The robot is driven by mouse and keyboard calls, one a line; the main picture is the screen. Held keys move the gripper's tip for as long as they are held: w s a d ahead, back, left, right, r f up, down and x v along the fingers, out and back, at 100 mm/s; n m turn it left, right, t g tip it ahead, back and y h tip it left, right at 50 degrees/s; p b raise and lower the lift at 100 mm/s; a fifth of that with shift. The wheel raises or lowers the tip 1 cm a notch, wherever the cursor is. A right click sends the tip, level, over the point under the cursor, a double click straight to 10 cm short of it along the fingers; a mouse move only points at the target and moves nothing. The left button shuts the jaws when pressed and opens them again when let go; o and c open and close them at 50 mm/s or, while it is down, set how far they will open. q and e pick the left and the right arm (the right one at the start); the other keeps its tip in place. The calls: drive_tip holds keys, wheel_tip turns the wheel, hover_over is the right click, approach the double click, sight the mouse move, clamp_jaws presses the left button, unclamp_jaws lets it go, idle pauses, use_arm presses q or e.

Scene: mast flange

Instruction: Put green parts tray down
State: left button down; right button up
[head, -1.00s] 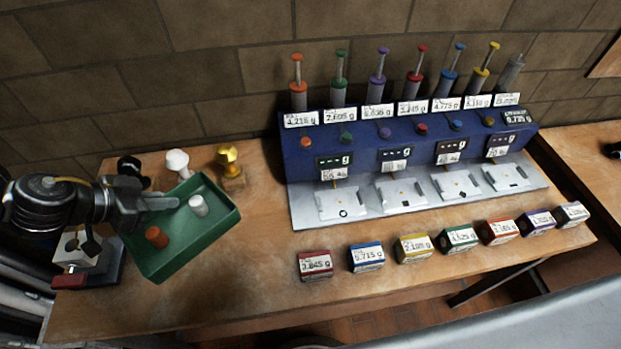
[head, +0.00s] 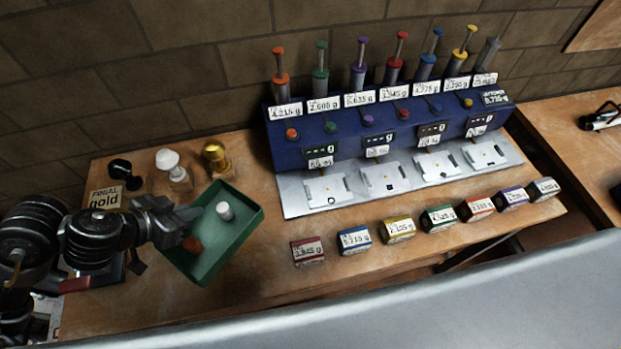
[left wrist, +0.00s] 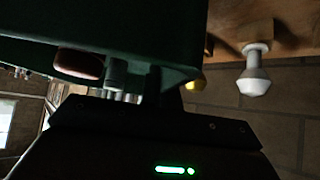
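The green parts tray (head: 250,222) is at the left part of the wooden bench, slightly tilted in the picture. It holds a white cylinder (head: 225,211) and an orange-brown cylinder (head: 192,244). My left gripper (head: 190,214) is shut on the tray's left wall. The tray's green side (left wrist: 190,40) fills the upper part of the left wrist view, close to the fingers. I cannot clearly tell the gap between the tray's underside and the bench. My right gripper is not in view.
White, gold (head: 215,157) and black finials stand behind the tray, beside a "FINIAL gold" card (head: 105,198). A blue dispenser (head: 330,130) with scales stands at the back right. Several labelled boxes (head: 355,240) line the front. Bench between tray and boxes is clear.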

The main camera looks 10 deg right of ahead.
use_arm(q)
drive_tip(key=shift+s+a+f+n+p, duration=0.1)
drive_tip(key=shift+s+f+n+p, duration=0.1)
drive_tip(key=shift+s, duration=0.25)
drive_tip(key=shift+s+f+n+p, duration=0.1)
drive_tip(key=shift+s+n+p, duration=0.1)
drive_tip(key=shift+s, duration=0.25)
drive_tip(key=w+a+f+b, duration=0.2)
drive_tip(key=w+f+b, duration=0.15)
drive_tip(key=b, duration=0.75)
hover_over(183, 202)
drive_tip(key=s+d, duration=0.2)
drive_tip(key=s, duration=0.1)
wheel_tip(183, 202, down, 6)
drive_tip(key=shift+r, duration=0.25)
drive_tip(key=shift+w+a+f, duration=0.1)
drive_tip(key=shift+w+f, duration=0.1)
drive_tip(key=f, duration=0.3)
drive_tip(key=shift+w+a+f+b, duration=0.15)
drive_tip(key=shift+w+f+b, duration=0.1)
drive_tip(key=shift+b, duration=0.15)
